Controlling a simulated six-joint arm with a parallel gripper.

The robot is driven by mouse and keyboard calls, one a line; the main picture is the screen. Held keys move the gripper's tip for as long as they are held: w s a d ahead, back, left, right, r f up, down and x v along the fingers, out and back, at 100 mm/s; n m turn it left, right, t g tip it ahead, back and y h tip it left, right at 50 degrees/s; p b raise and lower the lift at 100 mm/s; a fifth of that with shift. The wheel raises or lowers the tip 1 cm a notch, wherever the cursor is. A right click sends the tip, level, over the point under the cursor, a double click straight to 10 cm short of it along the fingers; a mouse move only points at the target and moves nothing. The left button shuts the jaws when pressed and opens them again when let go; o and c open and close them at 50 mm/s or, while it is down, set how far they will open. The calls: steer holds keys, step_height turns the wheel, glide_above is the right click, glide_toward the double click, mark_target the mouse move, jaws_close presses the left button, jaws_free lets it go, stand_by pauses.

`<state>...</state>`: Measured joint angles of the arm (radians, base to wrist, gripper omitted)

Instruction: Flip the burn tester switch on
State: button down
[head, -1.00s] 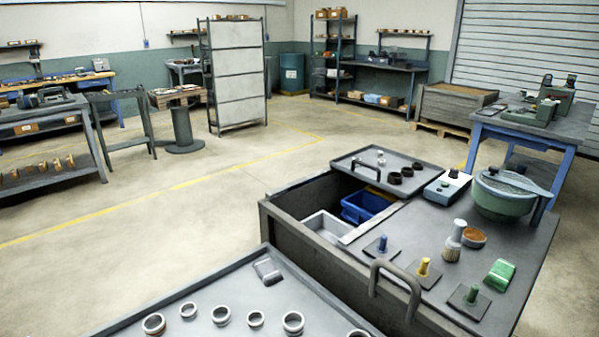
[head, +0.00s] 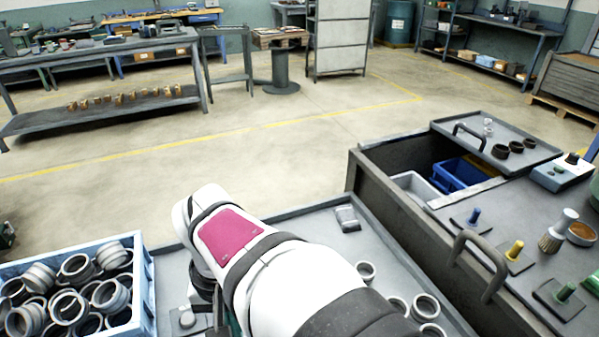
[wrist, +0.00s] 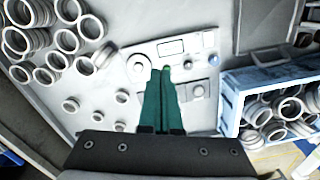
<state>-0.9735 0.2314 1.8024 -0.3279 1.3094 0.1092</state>
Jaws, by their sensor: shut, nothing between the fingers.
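In the wrist view, a pale flat device (wrist: 190,48) with a round dial, a small display and knobs lies on the grey tray. I take it for the burn tester, but no label is readable. A grey plate (wrist: 187,91) with a small round knob or switch (wrist: 199,91) sits just below it. I cannot tell whether any switch is on or off. My gripper (wrist: 160,70) has its green fingers together, empty, with the tips over the device's lower edge, right of the dial. Contact is unclear. The fingers cover part of both. In the head view my white arm hides most of this area.
A blue crate of metal rings (head: 72,290) stands left of my arm; it is at the right in the wrist view (wrist: 228,105). Loose rings (head: 398,308) lie on the tray. A dark cabinet (head: 400,210) with a raised handle (head: 480,262) stands to the right.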

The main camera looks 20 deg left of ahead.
steer(key=s+a+f+n, duration=0.3)
steer(key=s+a, duration=0.4)
steer(key=a, duration=0.4)
steer(key=shift+s+f, duration=0.25)
steer(key=shift+d+f, duration=0.1)
